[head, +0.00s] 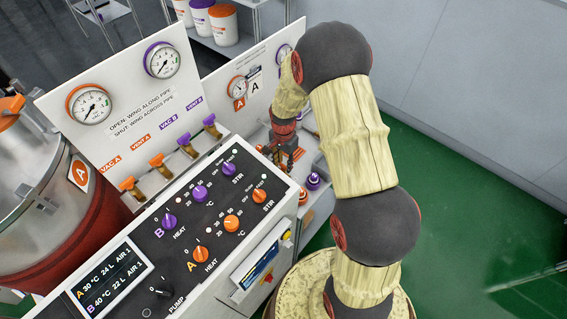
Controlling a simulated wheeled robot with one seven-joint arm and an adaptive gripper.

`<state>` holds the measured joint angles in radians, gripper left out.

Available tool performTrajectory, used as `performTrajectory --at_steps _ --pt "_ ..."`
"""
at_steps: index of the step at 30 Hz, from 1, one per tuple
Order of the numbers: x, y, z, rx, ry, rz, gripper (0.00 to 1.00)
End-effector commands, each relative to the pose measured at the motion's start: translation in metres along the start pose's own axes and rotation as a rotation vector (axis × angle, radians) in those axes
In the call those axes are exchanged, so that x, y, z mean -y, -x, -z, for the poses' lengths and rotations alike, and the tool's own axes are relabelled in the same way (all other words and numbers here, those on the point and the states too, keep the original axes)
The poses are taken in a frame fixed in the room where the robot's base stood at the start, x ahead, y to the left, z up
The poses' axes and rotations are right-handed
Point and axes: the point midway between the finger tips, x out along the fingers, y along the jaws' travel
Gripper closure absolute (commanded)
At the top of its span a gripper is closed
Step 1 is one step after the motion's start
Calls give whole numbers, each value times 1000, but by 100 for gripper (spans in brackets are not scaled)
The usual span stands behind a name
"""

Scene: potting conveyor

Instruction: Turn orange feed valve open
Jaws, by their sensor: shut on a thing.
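My gripper (288,157) reaches down behind the right end of the control console, in front of a panel marked A. Its dark fingers are shut around an orange part there, which I take to be the orange feed valve (279,160). The fingers and the console edge hide most of it. I cannot tell whether its wing lies along or across the pipe. A purple valve or knob (313,181) stands just right of the gripper, apart from it.
The console (190,235) carries orange and purple knobs. Behind it, a gauge board (135,85) stands over orange and purple VAC and VENT valves (157,161). A steel vessel (30,165) is at left. Green floor (430,190) is clear at right.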

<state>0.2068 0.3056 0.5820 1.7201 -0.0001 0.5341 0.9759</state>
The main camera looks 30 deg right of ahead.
Motion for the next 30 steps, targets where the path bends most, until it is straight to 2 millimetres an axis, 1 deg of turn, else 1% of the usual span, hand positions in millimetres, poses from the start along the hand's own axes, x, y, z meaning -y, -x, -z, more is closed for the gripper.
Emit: performTrajectory --at_steps 1,2,11,19,22,26,30 --pt "1 1 0 -1 0 2 95" --pt "1 1 0 -1 0 2 68" --pt "0 0 0 0 1 1 51" --pt "0 0 0 0 1 0 51" --pt "1 5 0 -1 1 1 51" --pt "2 21 1 -2 1 4 51" --pt "2 50 1 -3 1 5 51"
